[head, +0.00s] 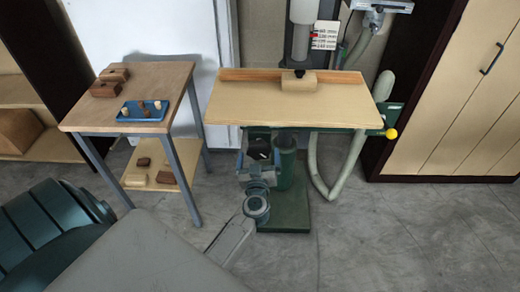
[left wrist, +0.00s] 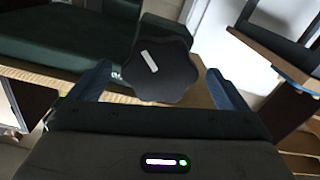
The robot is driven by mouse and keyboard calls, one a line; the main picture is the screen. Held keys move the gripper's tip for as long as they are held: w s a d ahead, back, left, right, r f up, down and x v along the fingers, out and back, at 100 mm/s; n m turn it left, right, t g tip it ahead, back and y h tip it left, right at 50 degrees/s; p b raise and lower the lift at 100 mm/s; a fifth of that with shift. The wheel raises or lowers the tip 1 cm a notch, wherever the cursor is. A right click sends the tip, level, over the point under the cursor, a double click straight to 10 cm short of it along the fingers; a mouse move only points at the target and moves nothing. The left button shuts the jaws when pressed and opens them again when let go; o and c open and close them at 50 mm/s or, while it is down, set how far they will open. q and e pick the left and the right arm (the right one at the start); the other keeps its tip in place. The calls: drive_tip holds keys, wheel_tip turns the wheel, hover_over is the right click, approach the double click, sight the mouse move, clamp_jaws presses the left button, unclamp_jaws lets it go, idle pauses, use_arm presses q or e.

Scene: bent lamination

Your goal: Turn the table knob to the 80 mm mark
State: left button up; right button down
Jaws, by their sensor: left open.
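The black lobed table knob (left wrist: 160,62) with a white line on its face shows in the left wrist view. The line is tilted. My left gripper (left wrist: 158,76) is open, with one blue finger on each side of the knob; I cannot tell whether they touch it. In the head view, my left gripper (head: 258,160) is below the front edge of the wooden machine table (head: 290,108). A white card (head: 325,35) with marks and a red pointer stands by the column; its figures are too small to read surely. My right gripper is not in view.
A wooden block (head: 284,83) lies on the machine table. A side table (head: 165,80) at the left holds brown blocks and a blue tray (head: 144,111). A hose (head: 340,185) hangs right of the machine's base. A cabinet (head: 460,110) stands at the right. Floor at the lower right is clear.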

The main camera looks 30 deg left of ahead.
sight(259, 153)
use_arm(q)
drive_tip(key=shift+x, duration=1.2)
drive_tip(key=shift+w+a, duration=0.2)
drive_tip(key=shift+w, duration=0.15)
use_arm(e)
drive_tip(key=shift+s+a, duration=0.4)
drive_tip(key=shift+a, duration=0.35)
use_arm(q)
drive_tip(key=shift+c, duration=0.3)
drive_tip(key=c, duration=0.9)
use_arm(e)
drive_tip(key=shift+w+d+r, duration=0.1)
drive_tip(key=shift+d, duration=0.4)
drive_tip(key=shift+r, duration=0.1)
